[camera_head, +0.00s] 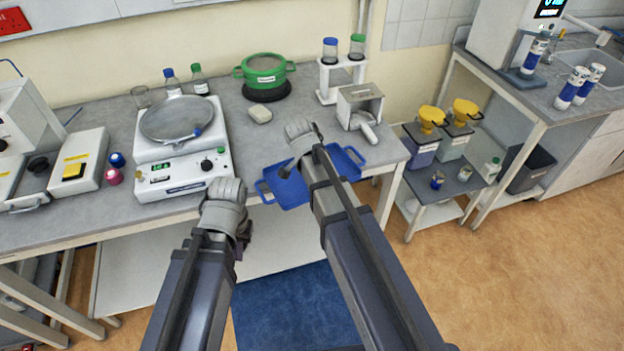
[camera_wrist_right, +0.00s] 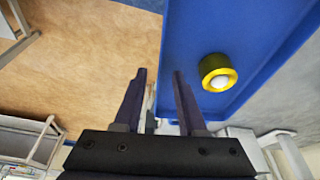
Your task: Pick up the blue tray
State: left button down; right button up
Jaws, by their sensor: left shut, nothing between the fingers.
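The blue tray (camera_head: 290,194) lies at the front edge of the lab bench, with raised handles at its left and right ends. My right forearm and wrist cover its middle in the head view. In the right wrist view the tray (camera_wrist_right: 262,45) fills the upper right. My right gripper (camera_wrist_right: 160,72) has its fingers apart, and the tray's edge runs through the gap between them in the picture. I cannot tell whether they touch it. My left gripper (camera_head: 243,232) is shut and empty in front of the bench, left of the tray.
A round yellow-rimmed piece (camera_wrist_right: 218,75) sits in the tray. A low shelf with yellow funnels (camera_head: 431,117) stands to the right. Floor is open at lower right.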

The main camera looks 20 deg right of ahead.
jog(key=b+x, duration=0.2)
jog(key=x, duration=0.1)
jog(key=shift+f, duration=0.15)
grip_shut()
dwell(1.3)
